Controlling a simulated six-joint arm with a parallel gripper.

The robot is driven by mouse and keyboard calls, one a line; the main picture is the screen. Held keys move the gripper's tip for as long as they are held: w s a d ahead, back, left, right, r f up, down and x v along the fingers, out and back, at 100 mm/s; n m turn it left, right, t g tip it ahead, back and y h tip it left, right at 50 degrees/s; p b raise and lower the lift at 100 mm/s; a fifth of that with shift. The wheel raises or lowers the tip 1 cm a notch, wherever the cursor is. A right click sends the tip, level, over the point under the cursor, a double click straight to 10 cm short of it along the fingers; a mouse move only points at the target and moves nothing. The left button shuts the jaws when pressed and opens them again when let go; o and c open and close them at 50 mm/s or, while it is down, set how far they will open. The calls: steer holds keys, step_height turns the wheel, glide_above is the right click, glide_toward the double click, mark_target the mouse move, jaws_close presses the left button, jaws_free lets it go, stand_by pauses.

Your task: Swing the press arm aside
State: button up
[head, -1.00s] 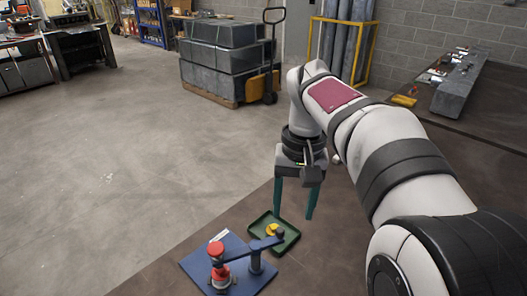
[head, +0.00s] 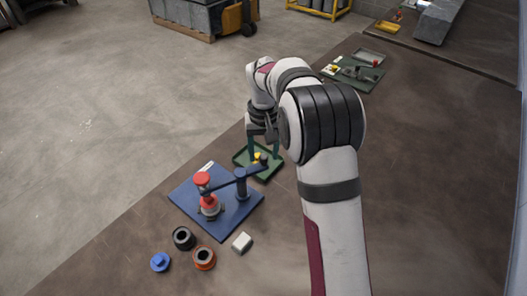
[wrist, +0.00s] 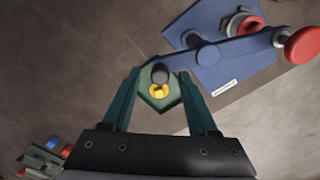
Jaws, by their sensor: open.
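The blue press arm (head: 225,185) lies across its post (head: 242,185) on a blue base plate (head: 230,218). A red knob (head: 202,179) tops its left end, above a red and silver part (head: 209,206). In the wrist view the press arm (wrist: 247,46) runs from the red knob (wrist: 303,45) to an end near my fingertips. My gripper (head: 263,157) is open, pointing down over the green tray (head: 244,165). In the wrist view a yellow piece (wrist: 159,91) and a dark round piece show between the fingers (wrist: 158,76). I cannot tell whether anything touches.
In front of the plate lie a black ring (head: 183,238), an orange-red ring (head: 204,259), a blue knobbed piece (head: 160,262) and a white block (head: 242,242). Another green tray (head: 352,75) with parts stands at the back. The table's right side is clear.

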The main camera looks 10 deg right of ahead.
steer(key=shift+f, duration=0.2)
jaws_close()
steer(key=shift+r, duration=0.1)
stand_by(1.2)
